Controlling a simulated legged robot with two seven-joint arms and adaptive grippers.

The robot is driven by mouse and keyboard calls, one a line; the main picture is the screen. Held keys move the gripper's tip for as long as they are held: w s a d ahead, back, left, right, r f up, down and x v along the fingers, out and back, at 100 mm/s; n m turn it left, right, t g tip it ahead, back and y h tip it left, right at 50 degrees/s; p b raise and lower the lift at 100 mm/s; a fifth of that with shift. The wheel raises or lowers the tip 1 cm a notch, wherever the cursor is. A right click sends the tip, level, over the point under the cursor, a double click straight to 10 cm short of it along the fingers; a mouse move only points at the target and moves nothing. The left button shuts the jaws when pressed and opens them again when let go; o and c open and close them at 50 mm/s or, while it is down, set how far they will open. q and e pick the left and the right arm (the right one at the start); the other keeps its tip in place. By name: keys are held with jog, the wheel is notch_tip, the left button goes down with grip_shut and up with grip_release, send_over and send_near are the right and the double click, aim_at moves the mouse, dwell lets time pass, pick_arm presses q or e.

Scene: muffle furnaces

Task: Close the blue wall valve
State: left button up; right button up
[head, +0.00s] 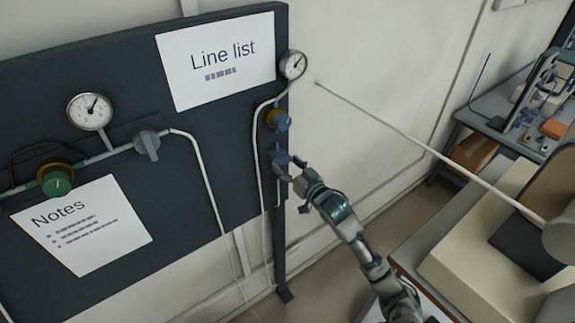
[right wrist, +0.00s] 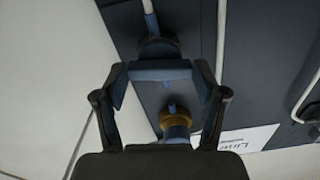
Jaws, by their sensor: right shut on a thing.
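The blue wall valve (head: 282,157) sits low on the right edge of the dark wall panel, below a blue knob with a brass collar (head: 279,119). My right gripper (head: 289,168) reaches up to the valve from the lower right and is shut on its handle. In the right wrist view, the blue handle (right wrist: 160,71) spans between my two fingers, one at each end. The brass-collared knob also shows in the right wrist view (right wrist: 176,124), between the fingers and nearer the palm. My fingers hide part of the valve in the head view. My left gripper is not in view.
The dark panel (head: 225,150) also carries a gauge (head: 292,65), a green knob (head: 57,181), a grey valve (head: 148,144) and thin white pipes. A bench (head: 409,263) with a cream-coloured box stands at the lower right. Floor shows between the panel and the bench.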

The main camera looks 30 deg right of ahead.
jog(key=shift+r+n+p, duration=0.25)
jog(key=shift+n+p, duration=0.15)
jog(key=shift+p, duration=0.1)
jog(key=shift+f+n+p, duration=0.1)
jog(key=shift+n+p, duration=0.25)
jog(key=shift+n, duration=0.25)
jog(key=shift+d+f, duration=0.1)
jog(key=o, duration=1.1)
jog(key=shift+w, duration=0.1)
jog(key=shift+o, duration=0.2)
jog(key=shift+w+f, duration=0.1)
jog(key=shift+s, duration=0.3)
jog(key=s+d, duration=0.1)
jog(key=s, duration=1)
jog(key=shift+s, duration=0.2)
